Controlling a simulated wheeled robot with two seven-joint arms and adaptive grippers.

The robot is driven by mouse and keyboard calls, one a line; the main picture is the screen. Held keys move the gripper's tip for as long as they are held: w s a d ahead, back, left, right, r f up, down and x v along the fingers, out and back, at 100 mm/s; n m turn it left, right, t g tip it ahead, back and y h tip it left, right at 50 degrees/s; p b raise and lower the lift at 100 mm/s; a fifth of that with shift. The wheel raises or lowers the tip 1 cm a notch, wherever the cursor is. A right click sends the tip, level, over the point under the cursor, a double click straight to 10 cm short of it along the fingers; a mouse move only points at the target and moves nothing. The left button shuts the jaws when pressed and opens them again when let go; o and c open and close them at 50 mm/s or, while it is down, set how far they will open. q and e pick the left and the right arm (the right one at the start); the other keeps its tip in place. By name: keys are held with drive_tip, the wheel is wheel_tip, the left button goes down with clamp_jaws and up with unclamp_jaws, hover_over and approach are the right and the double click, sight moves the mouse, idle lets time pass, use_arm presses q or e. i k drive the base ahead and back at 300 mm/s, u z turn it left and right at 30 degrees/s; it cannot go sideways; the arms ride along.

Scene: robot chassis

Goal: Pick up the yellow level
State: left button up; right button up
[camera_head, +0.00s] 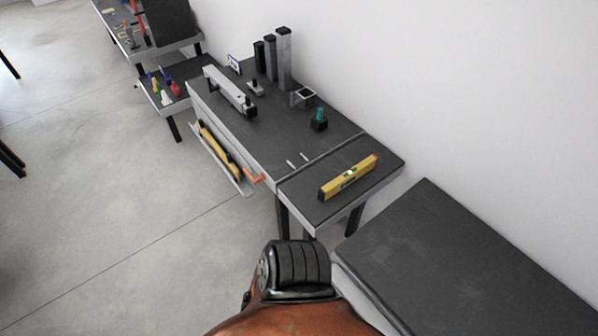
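Neither of my grippers shows in the head view.
A longer dark workbench (276,146) adjoins behind, with a grey metal bar (231,90), upright posts (284,58) and a teal-topped black item (319,121). A yellow-and-black tool (215,146) sits on a side rack. An empty dark table (460,255) stands right. Floor lies open left.

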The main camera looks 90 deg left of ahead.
sight(329, 189)
drive_tip(key=u, duration=2.15)
